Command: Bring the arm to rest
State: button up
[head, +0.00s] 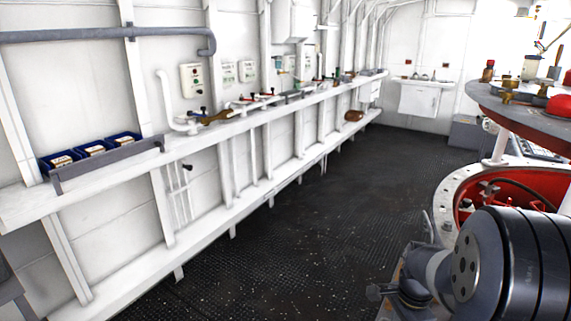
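My gripper is not in view in the head view. A dark banded cylinder (515,262) with a grey bolted end fills the lower right corner.
A white ledge (120,172) runs along the left wall, with blue bins (92,147) and valves on it. A round table (530,112) with brass fittings stands at right above a red-lined housing (500,200). The dark deck (335,200) between is clear, back to a sink (420,97).

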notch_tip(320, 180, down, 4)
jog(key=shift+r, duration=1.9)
